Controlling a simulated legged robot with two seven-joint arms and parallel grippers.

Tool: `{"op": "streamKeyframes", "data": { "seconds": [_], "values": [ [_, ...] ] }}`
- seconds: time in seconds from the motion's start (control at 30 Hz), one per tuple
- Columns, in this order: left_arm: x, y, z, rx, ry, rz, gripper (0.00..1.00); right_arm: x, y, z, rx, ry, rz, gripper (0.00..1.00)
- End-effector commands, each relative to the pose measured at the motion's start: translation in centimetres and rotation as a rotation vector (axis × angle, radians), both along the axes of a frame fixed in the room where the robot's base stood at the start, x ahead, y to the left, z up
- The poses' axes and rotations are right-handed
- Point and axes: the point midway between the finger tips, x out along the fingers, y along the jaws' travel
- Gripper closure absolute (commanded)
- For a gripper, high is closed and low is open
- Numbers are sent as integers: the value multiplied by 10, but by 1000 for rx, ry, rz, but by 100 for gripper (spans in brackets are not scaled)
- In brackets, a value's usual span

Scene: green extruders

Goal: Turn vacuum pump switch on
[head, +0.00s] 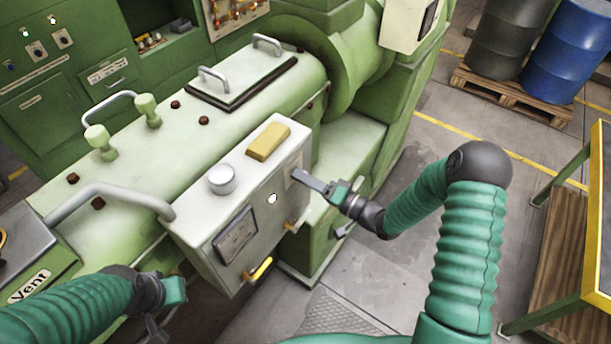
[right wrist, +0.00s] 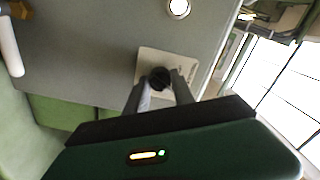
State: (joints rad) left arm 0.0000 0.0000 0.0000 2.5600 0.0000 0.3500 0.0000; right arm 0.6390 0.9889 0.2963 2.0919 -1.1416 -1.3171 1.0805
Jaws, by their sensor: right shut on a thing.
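The vacuum pump switch shows in the right wrist view as a dark round knob (right wrist: 160,78) on a pale square plate (right wrist: 148,60). It sits on the grey control box (head: 215,242), which in the head view stands on the green extruder. My right gripper (head: 298,176) reaches the box's front face near its right edge, and its fingers hide the knob there. In the right wrist view my right gripper (right wrist: 161,84) has one finger on each side of the knob, shut on it.
The box carries a yellow block (head: 268,142), a silver round cap (head: 222,179), a white button (head: 271,199) and a yellow handle (head: 259,269). A curved pipe (head: 110,194) is at left. A yellow-edged table (head: 588,200) stands at right. Floor between is clear.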

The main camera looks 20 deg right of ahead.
Motion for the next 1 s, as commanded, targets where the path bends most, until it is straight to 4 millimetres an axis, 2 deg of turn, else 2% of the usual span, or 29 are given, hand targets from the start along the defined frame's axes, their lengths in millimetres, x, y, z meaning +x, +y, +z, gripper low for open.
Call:
{"op": "streamKeyframes", "data": {
  "seconds": [0.03, 0.3, 0.8, 0.83, 1.0],
  "values": [
    [0, 0, 2, 0, 0, 0, 100, -2, 0, -5, 13, 29, 1, 100],
    [0, 0, 5, 0, 0, 0, 100, -2, 0, -6, 82, 82, 1, 100],
    [0, 0, 5, 0, 0, 0, 100, -2, 0, -6, 96, 94, 0, 100],
    [0, 0, 5, 0, 0, 0, 100, -2, 0, -6, 96, 94, 0, 68],
    [0, 0, 5, 0, 0, 0, 100, -2, 0, -4, 96, 88, 0, 49]
  ]
}}
